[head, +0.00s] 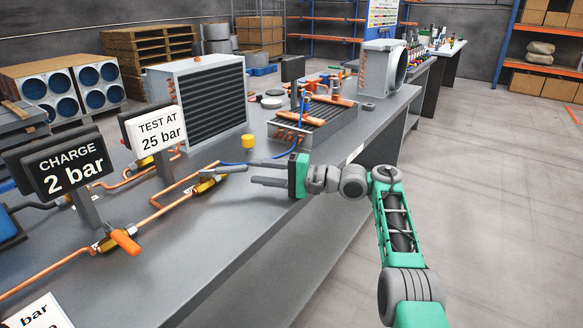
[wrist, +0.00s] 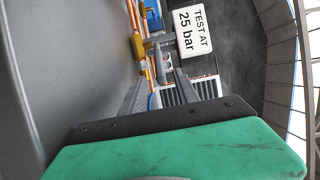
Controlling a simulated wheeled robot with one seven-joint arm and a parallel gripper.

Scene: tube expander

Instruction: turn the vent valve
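A brass valve (head: 205,183) with a grey lever handle (head: 232,169) sits on the copper pipe line on the bench. Another valve with an orange handle (head: 125,241) is nearer on the same bench. No label reading "vent" is legible, so I cannot tell which is the vent valve. My gripper (head: 250,172) is open, its two fingers apart and pointing left, just right of the grey lever. In the wrist view, brass fittings (wrist: 149,66) and a grey part lie ahead of the fingers. I cannot tell if any finger touches the lever.
Signs reading "TEST AT 25 bar" (head: 158,134) and "CHARGE 2 bar" (head: 70,170) stand behind the pipes. A yellow cap (head: 247,141), a finned unit (head: 200,102) and a tray with copper parts (head: 315,122) are on the bench. The bench front (head: 235,235) is clear.

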